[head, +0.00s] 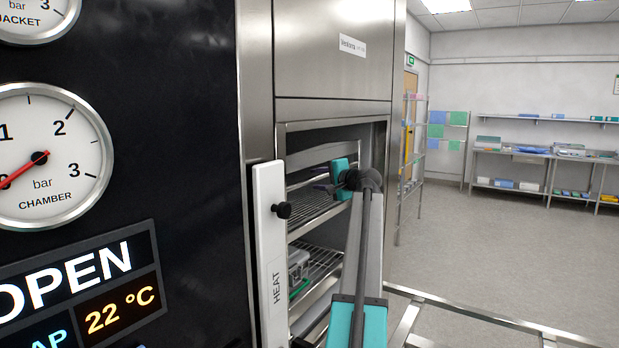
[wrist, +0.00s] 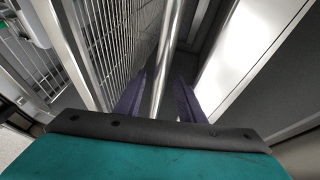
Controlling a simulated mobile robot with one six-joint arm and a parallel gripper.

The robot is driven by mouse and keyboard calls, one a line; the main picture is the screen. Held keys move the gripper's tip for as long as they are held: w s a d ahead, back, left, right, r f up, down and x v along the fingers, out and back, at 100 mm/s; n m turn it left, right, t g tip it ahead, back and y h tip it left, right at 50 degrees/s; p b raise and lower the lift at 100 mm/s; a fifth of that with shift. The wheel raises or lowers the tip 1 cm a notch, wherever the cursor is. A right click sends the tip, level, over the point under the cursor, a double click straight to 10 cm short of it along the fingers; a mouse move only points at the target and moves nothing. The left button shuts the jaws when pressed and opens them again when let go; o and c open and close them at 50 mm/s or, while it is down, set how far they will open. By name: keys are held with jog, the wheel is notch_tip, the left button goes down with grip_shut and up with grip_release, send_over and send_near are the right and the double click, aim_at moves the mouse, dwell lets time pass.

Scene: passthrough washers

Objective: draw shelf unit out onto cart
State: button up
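The shelf unit, with wire shelves (head: 318,262) in a metal frame, stands inside the open chamber in the head view. Its wire grid (wrist: 118,45) fills the left of the wrist view. My gripper (head: 317,179), teal with dark purple fingers, reaches into the chamber opening at upper shelf height. In the wrist view, my gripper's fingers (wrist: 157,97) lie either side of a round metal bar (wrist: 166,55), with small gaps showing beside it. The cart's metal rails (head: 470,313) show at the lower right of the head view, partly hidden by my arm.
A white panel marked HEAT (head: 271,250) with a black knob stands at the opening's left edge. The gauge panel (head: 190,130) reads OPEN and 22 °C. A rack (head: 412,150) stands beyond the washer. Open floor (head: 500,250) lies to the right.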

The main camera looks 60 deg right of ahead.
jog(key=shift+p+x, duration=0.7)
jog(key=shift+x, duration=2.3)
jog(key=shift+s, duration=0.1)
grip_shut()
jog(key=shift+f, duration=0.1)
